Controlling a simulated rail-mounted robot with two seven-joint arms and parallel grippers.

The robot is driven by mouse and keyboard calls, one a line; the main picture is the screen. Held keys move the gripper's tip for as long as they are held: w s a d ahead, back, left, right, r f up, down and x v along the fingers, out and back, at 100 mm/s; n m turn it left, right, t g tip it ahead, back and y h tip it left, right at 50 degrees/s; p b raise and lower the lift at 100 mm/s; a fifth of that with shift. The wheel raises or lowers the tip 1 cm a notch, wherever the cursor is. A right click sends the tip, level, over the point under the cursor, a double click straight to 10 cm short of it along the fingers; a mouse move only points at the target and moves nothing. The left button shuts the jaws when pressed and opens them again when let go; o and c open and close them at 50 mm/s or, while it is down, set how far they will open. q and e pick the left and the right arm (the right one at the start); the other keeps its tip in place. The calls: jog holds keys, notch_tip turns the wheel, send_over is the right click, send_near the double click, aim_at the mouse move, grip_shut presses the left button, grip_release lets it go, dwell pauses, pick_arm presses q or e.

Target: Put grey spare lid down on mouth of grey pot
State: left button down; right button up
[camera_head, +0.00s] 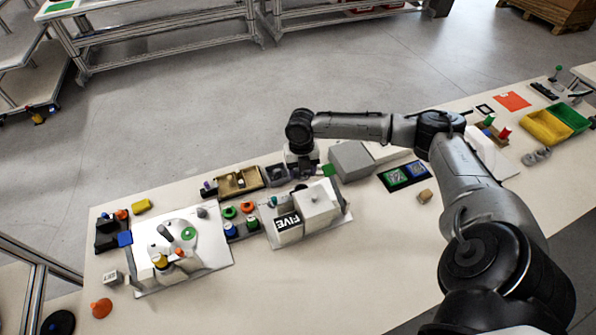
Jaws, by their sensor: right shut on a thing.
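My right gripper (303,172) hangs pointing down over the back edge of the middle of the table, just behind a white block assembly. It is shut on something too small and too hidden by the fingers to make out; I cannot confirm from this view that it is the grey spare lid. A small grey round piece (202,212) stands at the back right corner of the left white board. I cannot tell whether it is the grey pot, and no open pot mouth is clear. My left gripper is not in view.
The white assembly (318,203) with a "FIVE" label stands in front of the gripper. A grey box (351,160) is close on its right, a tan tray (239,181) to its left. Several coloured lids, including a red one (247,207), sit nearby. The table's front middle is clear.

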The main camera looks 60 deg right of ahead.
aim_at(302, 175)
jog(key=shift+s+a+f, duration=0.15)
jog(key=shift+s+a, duration=0.05)
jog(key=shift+a, duration=0.05)
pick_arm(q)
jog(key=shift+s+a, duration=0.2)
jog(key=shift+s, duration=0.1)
pick_arm(e)
jog(key=shift+p, duration=0.65)
jog(key=shift+f+b, duration=0.55)
jog(key=shift+f, duration=1.05)
pick_arm(q)
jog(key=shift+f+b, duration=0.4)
jog(key=shift+b, duration=0.05)
pick_arm(e)
jog(key=shift+f, duration=1.25)
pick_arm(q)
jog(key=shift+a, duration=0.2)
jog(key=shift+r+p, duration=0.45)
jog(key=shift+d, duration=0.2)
